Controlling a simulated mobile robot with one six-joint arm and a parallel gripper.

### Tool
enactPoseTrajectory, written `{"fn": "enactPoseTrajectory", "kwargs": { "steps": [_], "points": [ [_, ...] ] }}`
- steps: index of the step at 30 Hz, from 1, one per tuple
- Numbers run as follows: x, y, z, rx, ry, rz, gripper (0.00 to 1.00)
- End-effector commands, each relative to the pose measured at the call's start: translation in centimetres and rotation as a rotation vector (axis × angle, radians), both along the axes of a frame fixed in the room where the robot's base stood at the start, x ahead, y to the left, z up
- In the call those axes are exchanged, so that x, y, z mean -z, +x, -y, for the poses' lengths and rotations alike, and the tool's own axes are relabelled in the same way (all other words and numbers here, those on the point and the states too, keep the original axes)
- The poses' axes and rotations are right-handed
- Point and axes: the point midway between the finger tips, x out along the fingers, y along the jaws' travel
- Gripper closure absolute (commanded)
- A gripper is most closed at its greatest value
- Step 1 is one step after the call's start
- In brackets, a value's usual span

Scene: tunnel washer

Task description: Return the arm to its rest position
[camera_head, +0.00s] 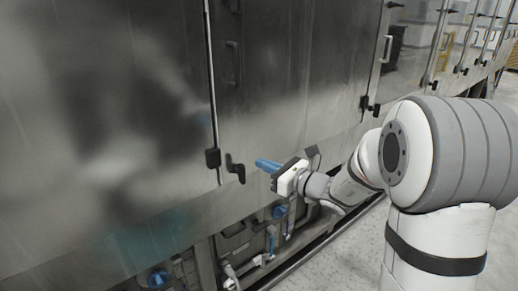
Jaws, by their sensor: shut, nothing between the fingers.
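My arm reaches in from the right side of the head view, with its gripper (270,166) in front of the washer's metal panels. The gripper's blue fingers are shut together and point left, with nothing held. They show against the steel panel, to the right of a black latch handle (236,168). I cannot tell how far the fingertips are from the panel.
The tunnel washer's steel wall (100,110) fills the left and middle. Pipes and blue-handled valves (158,279) sit below the panels. More door handles (387,48) run toward the back right. Grey floor (345,255) is open below my arm.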

Motion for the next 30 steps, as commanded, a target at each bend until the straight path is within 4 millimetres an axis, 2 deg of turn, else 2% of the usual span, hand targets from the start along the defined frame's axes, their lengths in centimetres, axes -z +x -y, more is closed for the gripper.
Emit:
{"fn": "enactPoseTrajectory", "kwargs": {
  "steps": [4,8,11,14,17,21,25,30],
  "points": [
    [-0.2,-3.4,-1.4,-0.120,-0.147,0.064,1.00],
    [0.5,-8.7,-2.6,-0.310,-0.388,0.171,1.00],
    [1.7,-12.8,-2.5,-0.465,-0.592,0.269,1.00],
    [3.0,-16.6,-1.5,-0.622,-0.795,0.371,1.00],
    [4.3,-19.9,0.3,-0.778,-0.998,0.477,1.00],
    [5.8,-23.6,4.0,-1.000,-1.281,0.624,1.00],
    [6.5,-25.9,8.0,-1.205,-1.531,0.752,1.00],
    [6.4,-27.4,12.2,-1.416,-1.767,0.862,1.00]
  ]
}}
